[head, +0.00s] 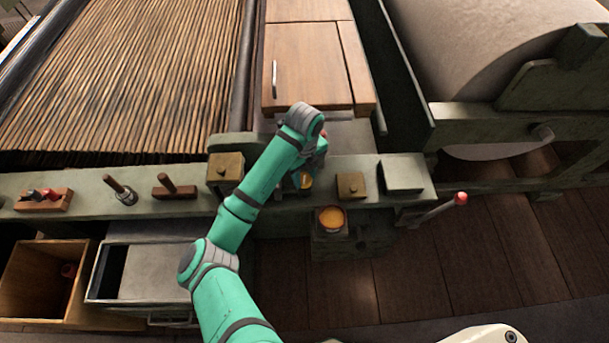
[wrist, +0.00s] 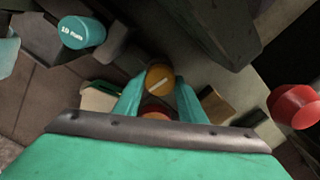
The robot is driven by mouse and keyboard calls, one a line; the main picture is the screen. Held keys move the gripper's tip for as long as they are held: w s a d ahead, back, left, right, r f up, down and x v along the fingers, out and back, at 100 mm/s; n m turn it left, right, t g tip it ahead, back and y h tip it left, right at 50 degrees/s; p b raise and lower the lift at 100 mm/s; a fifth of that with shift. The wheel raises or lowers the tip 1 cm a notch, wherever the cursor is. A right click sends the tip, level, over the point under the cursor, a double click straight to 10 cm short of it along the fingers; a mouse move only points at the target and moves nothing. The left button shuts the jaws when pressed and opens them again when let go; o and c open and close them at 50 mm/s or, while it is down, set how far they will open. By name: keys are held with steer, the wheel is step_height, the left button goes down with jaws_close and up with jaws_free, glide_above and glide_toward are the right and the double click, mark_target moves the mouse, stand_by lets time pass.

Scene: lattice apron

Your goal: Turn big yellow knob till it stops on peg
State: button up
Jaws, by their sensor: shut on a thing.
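A yellow-orange round knob (wrist: 159,78) with a pale line across its face sits between my fingertips in the wrist view. My gripper (wrist: 158,88) is shut on it, one teal finger on each side. In the head view my gripper (head: 306,176) reaches down at the green beam, and a small part of the yellow knob (head: 306,181) shows beside it; my arm hides the rest. I cannot make out a peg or whether the knob touches one.
A wider orange round top (head: 331,219) sits on a dark block below the beam. Wooden blocks (head: 351,185) and (head: 226,168) stand on either side. A red-tipped lever (head: 461,198) sticks out at right. An open wooden box (head: 40,275) is at lower left.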

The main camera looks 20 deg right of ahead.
steer(key=m, duration=0.5)
steer(key=shift+w+a+r+m, duration=0.1)
steer(key=shift+m, duration=0.3)
steer(key=m, duration=1.2)
steer(key=shift+m, duration=0.3)
steer(key=m, duration=0.5)
steer(key=shift+m, duration=0.3)
steer(key=o, duration=1)
steer(key=shift+o, duration=0.2)
